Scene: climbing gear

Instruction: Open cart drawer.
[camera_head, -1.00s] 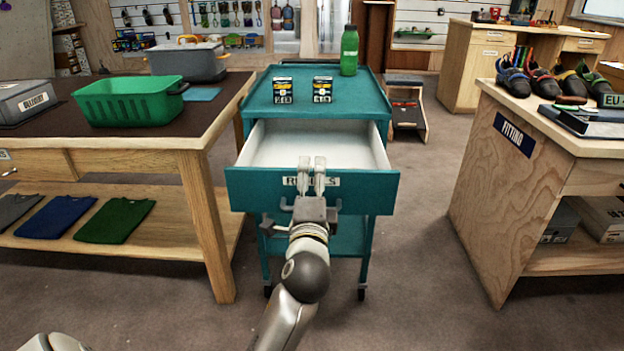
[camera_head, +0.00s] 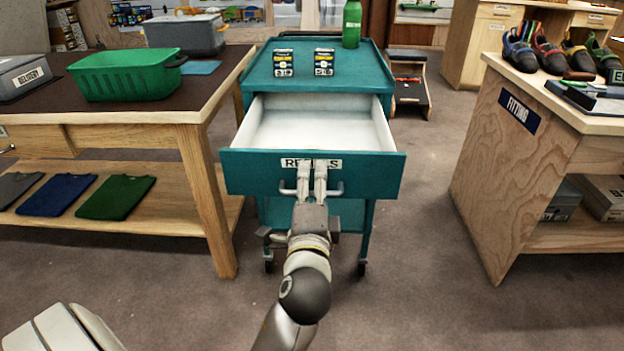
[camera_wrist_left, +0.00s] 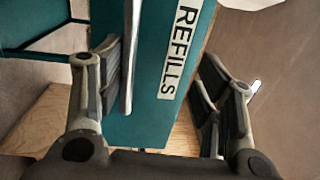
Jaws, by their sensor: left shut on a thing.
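The teal cart (camera_head: 258,75) stands ahead with its drawer (camera_head: 240,172) pulled well out. The drawer's white inside (camera_head: 318,124) shows and looks empty. Its front bears a REFILLS label (camera_head: 330,163), also in the left wrist view (camera_wrist_left: 180,50), and a bar handle (camera_head: 340,190). My left gripper (camera_head: 311,175) is at the middle of the drawer front, shut on the handle. In the left wrist view the handle (camera_wrist_left: 131,60) runs between the fingers, close to the left one. The fingertips partly hide the label and handle. My right gripper is not in view.
Two small boxes (camera_head: 283,64) (camera_head: 324,63) and a green bottle (camera_head: 351,24) stand on the cart top. A wooden table (camera_head: 205,117) with a green basket (camera_head: 125,76) is close on the left. The fitting counter (camera_head: 500,140) is right, across open floor (camera_head: 425,200).

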